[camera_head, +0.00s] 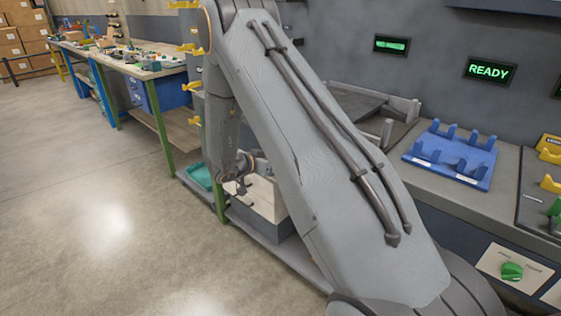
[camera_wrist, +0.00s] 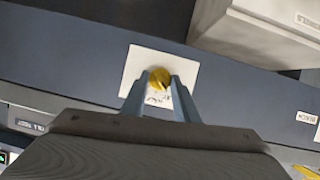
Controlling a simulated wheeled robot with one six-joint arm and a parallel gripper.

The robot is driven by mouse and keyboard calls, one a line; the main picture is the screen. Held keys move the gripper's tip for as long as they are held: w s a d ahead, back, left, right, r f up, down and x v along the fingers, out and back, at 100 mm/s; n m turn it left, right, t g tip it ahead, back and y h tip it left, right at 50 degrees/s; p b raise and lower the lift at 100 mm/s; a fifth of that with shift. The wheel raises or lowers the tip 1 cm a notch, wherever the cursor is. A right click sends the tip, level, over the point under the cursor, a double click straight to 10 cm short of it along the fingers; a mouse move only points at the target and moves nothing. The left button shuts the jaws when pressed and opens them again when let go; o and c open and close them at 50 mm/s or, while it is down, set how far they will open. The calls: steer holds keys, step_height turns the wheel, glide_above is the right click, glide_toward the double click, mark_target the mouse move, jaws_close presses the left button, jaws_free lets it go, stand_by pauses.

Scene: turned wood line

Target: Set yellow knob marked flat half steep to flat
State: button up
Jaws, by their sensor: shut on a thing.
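The yellow knob (camera_wrist: 158,77) sits on a white plate (camera_wrist: 136,64) on a dark panel in the wrist view. The plate carries small dark lettering that I cannot read, and the knob's setting cannot be told. My gripper (camera_wrist: 159,84) has its two blue-grey fingers on either side of the knob and is shut on it. In the head view the gripper end (camera_head: 240,180) is low and small beyond my arm, and the yellow knob is hidden there.
A green knob (camera_head: 511,271) on a white plate is at the lower right. A blue rack (camera_head: 452,157) lies on the bench, and a READY display (camera_head: 489,70) hangs above. A light grey box (camera_wrist: 262,38) stands near the panel. Open floor (camera_head: 90,215) lies at left.

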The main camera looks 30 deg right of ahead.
stand_by(0.4)
steer(key=o, duration=1.1)
steer(key=shift+c, duration=0.2)
steer(key=shift+a, duration=0.1)
steer(key=v, duration=0.7)
steer(key=shift+a+r+b, duration=0.2)
steer(key=shift+a+b, duration=0.1)
steer(key=shift+b, duration=0.1)
steer(key=shift+s, duration=0.15)
